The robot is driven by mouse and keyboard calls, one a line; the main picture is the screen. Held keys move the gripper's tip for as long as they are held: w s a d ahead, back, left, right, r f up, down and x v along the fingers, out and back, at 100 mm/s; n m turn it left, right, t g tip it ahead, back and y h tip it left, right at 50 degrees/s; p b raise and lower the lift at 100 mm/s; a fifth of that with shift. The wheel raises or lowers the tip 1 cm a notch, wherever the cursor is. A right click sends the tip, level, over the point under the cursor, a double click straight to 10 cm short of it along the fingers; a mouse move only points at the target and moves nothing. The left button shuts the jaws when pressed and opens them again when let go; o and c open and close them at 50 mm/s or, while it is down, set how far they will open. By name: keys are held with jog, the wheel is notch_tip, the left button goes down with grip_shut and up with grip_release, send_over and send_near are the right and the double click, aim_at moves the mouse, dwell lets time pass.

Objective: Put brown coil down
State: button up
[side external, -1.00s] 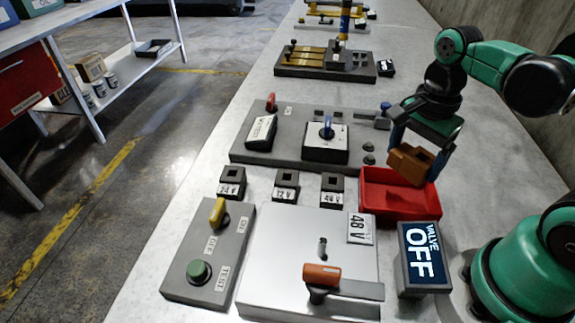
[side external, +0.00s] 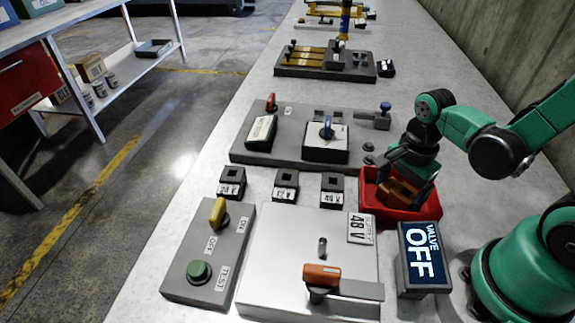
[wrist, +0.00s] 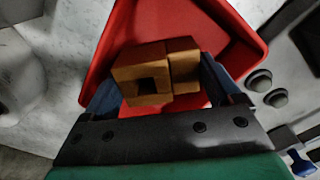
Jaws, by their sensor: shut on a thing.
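The brown coil (side external: 398,192) is a blocky brown piece with a square hole, low inside the red tray (side external: 372,212) in the side external view. My gripper (side external: 402,182) is above the tray with its fingers down in it, shut on the coil. In the wrist view the coil (wrist: 157,74) sits between the two blue fingers, over the red tray floor (wrist: 185,20). I cannot tell whether the coil touches the tray floor.
A grey panel with a blue knob (side external: 327,128) lies behind to the left.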

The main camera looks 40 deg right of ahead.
aim_at(401, 188)
jog(key=o, duration=1.2)
jog(key=shift+r, duration=0.1)
notch_tip(401, 188, up, 12)
jog(key=w+a+n+t, duration=0.4)
jog(key=n+t, duration=0.3)
jog(key=n, duration=1.1)
jog(key=shift+w, duration=0.8)
